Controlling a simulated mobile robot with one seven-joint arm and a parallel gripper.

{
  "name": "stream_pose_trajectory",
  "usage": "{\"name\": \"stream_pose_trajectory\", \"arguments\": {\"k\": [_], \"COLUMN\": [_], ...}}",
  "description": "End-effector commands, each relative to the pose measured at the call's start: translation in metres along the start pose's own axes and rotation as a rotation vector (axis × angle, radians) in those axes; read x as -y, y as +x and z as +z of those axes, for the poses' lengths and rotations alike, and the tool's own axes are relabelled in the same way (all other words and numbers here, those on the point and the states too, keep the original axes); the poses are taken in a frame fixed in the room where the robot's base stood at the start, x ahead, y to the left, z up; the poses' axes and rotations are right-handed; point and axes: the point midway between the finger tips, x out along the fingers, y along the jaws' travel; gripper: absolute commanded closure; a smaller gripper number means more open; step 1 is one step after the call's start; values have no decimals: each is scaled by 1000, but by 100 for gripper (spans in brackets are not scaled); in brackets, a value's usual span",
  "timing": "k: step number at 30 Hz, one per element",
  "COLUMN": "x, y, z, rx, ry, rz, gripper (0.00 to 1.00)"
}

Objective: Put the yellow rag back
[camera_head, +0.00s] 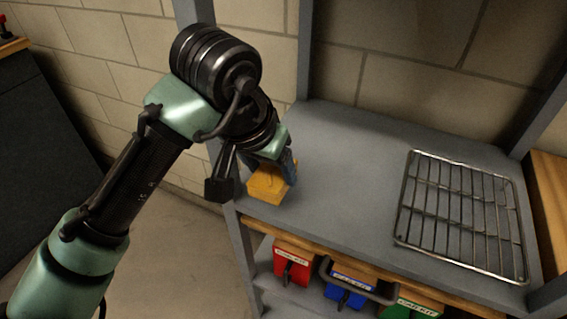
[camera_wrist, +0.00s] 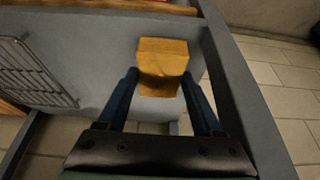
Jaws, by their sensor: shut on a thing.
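I cannot tell whether the rag's underside touches the shelf top.
A wire rack (camera_head: 462,215) lies on the right of the shelf top. Shelf posts (camera_head: 305,50) stand at the back left and right. Red (camera_head: 292,262), blue (camera_head: 345,288) and green (camera_head: 408,306) bins sit below. The middle of the top is clear.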

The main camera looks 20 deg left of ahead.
Motion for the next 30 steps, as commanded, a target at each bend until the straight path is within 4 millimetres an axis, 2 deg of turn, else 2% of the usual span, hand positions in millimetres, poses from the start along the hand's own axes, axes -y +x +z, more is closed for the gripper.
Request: {"name": "stream_pose_trajectory", "arguments": {"k": [4,13,15,19,30], "x": [0,0,1,0,0], "y": [10,19,34,48,52], "z": [-25,-46,-37,-32,-30], "rx": [1,1,3,1,0], "ry": [2,2,0,0,0], "rz": [-1,-1,-1,-1,2], "gripper": [85,85,85,85,85]}}
